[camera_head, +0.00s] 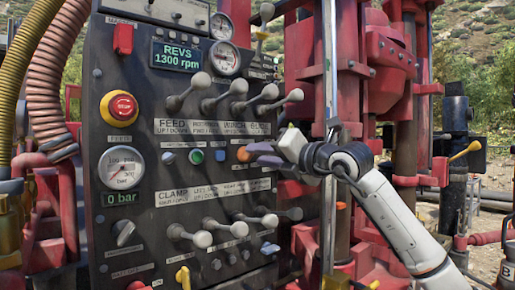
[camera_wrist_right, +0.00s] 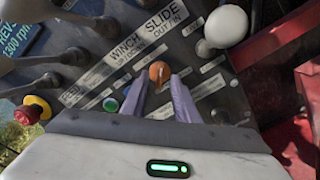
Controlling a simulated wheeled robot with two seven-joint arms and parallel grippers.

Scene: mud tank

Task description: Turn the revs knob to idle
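An orange knob (camera_head: 243,154), which looks like the revs knob though its label is too small to read, sits on the dark control panel's middle row. It also shows in the right wrist view (camera_wrist_right: 159,71). The display (camera_head: 177,56) reads REVS 1300 rpm. My right gripper (camera_head: 257,154) is open in front of the panel, pointing at the orange knob. In the right wrist view its purple fingers (camera_wrist_right: 159,86) lie on either side of the knob, with gaps showing. I cannot tell how far the fingertips reach along it. My left gripper is not in view.
Several grey-ball levers stand above (camera_head: 239,86) and below (camera_head: 238,228) the knob row. A green button (camera_head: 196,156) and a blue one (camera_head: 220,155) lie left of the knob. A red stop button (camera_head: 122,106) sits farther left. Red rig columns (camera_head: 408,110) stand right.

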